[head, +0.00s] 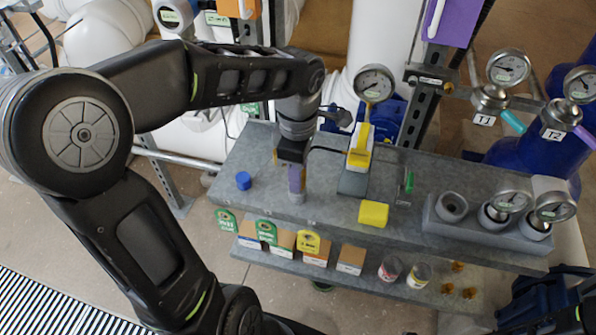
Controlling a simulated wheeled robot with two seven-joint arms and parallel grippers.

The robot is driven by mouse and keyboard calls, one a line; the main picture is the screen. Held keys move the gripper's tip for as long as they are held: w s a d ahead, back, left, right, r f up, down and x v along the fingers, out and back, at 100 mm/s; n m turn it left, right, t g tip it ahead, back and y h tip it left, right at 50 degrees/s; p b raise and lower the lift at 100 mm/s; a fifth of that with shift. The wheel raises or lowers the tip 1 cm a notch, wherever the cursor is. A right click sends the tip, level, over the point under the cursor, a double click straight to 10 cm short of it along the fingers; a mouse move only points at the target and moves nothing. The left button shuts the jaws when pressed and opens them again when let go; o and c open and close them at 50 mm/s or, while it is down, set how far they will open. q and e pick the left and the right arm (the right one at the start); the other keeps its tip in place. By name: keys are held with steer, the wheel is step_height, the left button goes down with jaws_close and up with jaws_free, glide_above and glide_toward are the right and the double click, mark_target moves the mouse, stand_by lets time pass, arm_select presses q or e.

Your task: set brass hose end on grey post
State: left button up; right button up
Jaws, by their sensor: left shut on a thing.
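My left gripper (293,165) is over the left part of the grey upper shelf, pointing down. It is shut on a narrow purple-and-tan piece (296,181), which stands upright below the jaws. I cannot tell whether this is the brass hose end, or whether its lower end touches the shelf. Small brass-coloured pieces (457,266) lie on the lower shelf at the right. I cannot clearly pick out the grey post. A slim upright fitting with a green part (408,182) stands on the upper shelf, right of the yellow-and-white device. My right gripper is not in view.
The upper shelf (330,208) holds a blue cap (243,181), a yellow-and-white device (359,147), a yellow block (373,213) and a grey socket block (470,226) with gauges. Small boxes (351,259) and jars (390,268) stand on the lower shelf. A perforated metal upright (418,115) rises behind.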

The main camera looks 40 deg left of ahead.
arm_select(q)
steer(key=shift+f, duration=0.2)
steer(key=shift+f+b, duration=0.25)
steer(key=shift+b, duration=0.25)
stand_by(0.3)
steer(key=o, duration=1.2)
step_height(320, 180, up, 8)
steer(key=shift+f, duration=0.1)
